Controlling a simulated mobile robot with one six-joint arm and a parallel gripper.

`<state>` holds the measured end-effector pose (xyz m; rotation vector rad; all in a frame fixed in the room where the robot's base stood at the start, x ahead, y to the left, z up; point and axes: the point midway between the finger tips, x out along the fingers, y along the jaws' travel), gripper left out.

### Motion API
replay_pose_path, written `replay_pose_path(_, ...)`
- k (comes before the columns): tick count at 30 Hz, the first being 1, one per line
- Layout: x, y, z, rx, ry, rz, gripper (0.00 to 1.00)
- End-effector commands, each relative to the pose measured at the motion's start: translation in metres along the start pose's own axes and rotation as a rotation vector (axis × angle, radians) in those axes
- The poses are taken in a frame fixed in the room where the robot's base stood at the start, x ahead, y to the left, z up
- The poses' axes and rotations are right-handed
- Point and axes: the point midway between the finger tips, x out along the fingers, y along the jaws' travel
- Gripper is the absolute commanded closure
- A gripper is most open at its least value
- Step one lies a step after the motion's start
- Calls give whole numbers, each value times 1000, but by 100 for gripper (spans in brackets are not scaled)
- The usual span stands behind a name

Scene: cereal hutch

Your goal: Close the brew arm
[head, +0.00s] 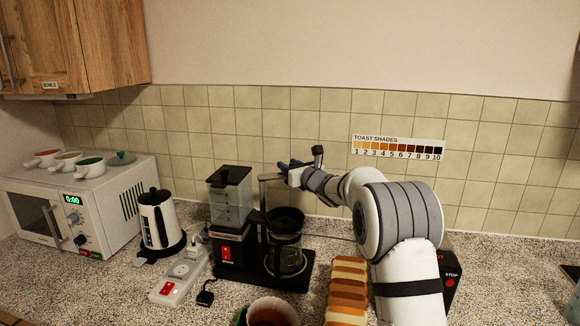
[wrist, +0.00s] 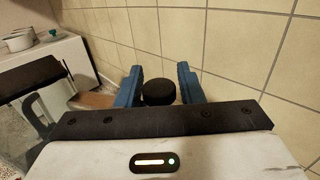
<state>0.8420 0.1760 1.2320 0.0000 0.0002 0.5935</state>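The coffee maker stands on the counter, with a black base, a clear water tank (head: 230,187) and a glass carafe (head: 286,262) under a dark top. Its brew arm (head: 271,179) looks like a thin silver bar at the top of an upright post, reaching right to my gripper, above and behind the carafe. My gripper (head: 285,164) is at the bar's right end. In the wrist view, a round black knob (wrist: 159,92) sits between the two blue fingers of my gripper (wrist: 158,82). The fingers are apart, with slight gaps beside the knob. The bar's far end is hidden.
A white kettle (head: 158,219) and a microwave (head: 80,207) stand left. A power strip (head: 180,275) lies in front of them. Bread slices (head: 347,291) and a red-filled cup (head: 272,313) are in front. The tiled wall (head: 220,130) is close behind my gripper.

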Motion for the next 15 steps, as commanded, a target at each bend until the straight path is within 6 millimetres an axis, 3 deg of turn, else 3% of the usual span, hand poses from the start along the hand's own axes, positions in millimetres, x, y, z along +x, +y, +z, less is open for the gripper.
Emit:
replay_pose_path(12,0,0,0,0,0,1,100)
replay_pose_path(15,0,1,0,0,0,1,100)
